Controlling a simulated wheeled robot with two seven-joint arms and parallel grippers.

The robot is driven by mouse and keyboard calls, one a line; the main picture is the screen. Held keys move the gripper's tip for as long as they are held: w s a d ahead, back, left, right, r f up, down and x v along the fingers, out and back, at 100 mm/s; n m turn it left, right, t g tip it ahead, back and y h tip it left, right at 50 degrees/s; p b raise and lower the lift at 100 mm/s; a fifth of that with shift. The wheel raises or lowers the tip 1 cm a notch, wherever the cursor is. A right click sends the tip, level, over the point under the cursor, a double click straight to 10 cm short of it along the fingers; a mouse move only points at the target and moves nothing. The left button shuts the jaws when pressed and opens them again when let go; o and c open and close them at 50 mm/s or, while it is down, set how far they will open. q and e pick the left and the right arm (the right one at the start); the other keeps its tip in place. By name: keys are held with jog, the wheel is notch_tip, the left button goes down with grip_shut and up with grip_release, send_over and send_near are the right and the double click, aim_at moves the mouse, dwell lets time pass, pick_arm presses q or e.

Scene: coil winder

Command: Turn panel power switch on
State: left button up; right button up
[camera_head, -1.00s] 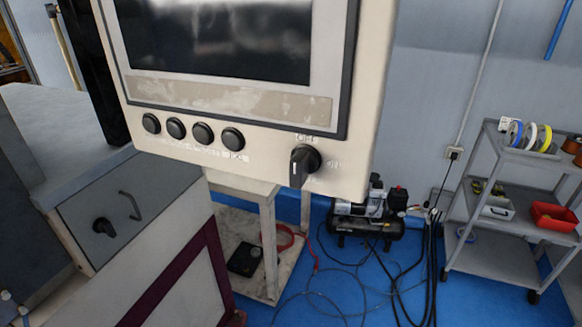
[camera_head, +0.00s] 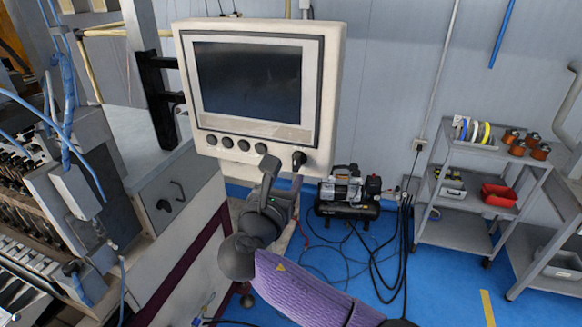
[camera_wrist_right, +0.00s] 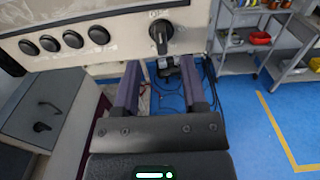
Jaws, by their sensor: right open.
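The cream control panel (camera_head: 328,100) with its dark screen hangs in the upper middle of the head view. Its power switch (camera_head: 299,160) is a black rotary knob at the lower right of the panel. In the right wrist view the knob (camera_wrist_right: 160,36) is ahead of my fingers, its grip bar roughly vertical. My left gripper is not in view.
Several black buttons (camera_head: 243,145) line the panel left of the knob. A grey machine cabinet (camera_head: 165,195) stands at left. A compressor (camera_head: 347,193) with cables sits on the blue floor behind. A grey shelf cart (camera_head: 463,190) stands at right.

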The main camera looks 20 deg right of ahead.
aim_at(295, 165)
jog(key=x, duration=0.5)
grip_shut()
